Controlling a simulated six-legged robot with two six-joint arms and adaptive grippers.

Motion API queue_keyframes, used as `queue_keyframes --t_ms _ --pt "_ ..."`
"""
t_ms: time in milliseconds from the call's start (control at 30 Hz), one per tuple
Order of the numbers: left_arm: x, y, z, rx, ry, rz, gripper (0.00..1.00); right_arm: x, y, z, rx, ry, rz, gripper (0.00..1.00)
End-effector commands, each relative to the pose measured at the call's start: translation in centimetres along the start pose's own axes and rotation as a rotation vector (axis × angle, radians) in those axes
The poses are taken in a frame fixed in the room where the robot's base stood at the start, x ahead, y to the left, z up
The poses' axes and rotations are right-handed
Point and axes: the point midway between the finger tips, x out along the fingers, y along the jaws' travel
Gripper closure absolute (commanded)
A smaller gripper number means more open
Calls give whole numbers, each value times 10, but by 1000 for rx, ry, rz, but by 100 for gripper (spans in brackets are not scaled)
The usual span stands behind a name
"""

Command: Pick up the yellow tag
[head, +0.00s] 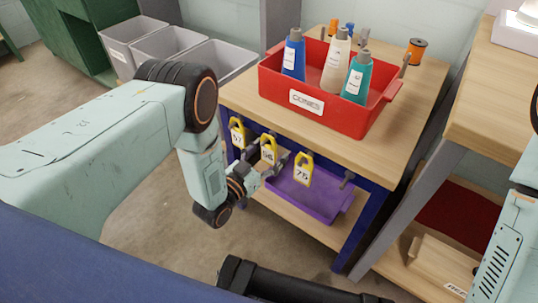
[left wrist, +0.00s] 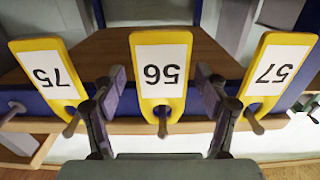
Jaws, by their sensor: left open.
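Three yellow tags hang from pegs along the table's blue front rail: tag 57 (head: 237,133), tag 56 (head: 268,149) and tag 75 (head: 303,171). In the left wrist view they appear upside down: tag 75 (left wrist: 50,75) at left, tag 56 (left wrist: 161,73) in the middle, tag 57 (left wrist: 278,72) at right. My left gripper (head: 267,167) is open in front of tag 56. In the left wrist view its fingers (left wrist: 160,92) stand on either side of tag 56, with visible gaps. My right gripper does not show.
A purple tray (head: 310,202) lies on the shelf below the tags. An empty peg (head: 347,180) is right of tag 75. Grey bins (head: 168,45) stand behind left.

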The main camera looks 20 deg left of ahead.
Motion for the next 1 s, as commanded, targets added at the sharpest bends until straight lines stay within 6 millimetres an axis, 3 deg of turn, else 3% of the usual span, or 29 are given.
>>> queue_keyframes --t_ms 233,800,1000 --pt "3 -1 0 -1 -1 0 27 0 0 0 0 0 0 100" --pt "3 -2 0 0 -2 0 76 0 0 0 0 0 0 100" --pt "3 -2 0 0 -2 1 76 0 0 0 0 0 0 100"
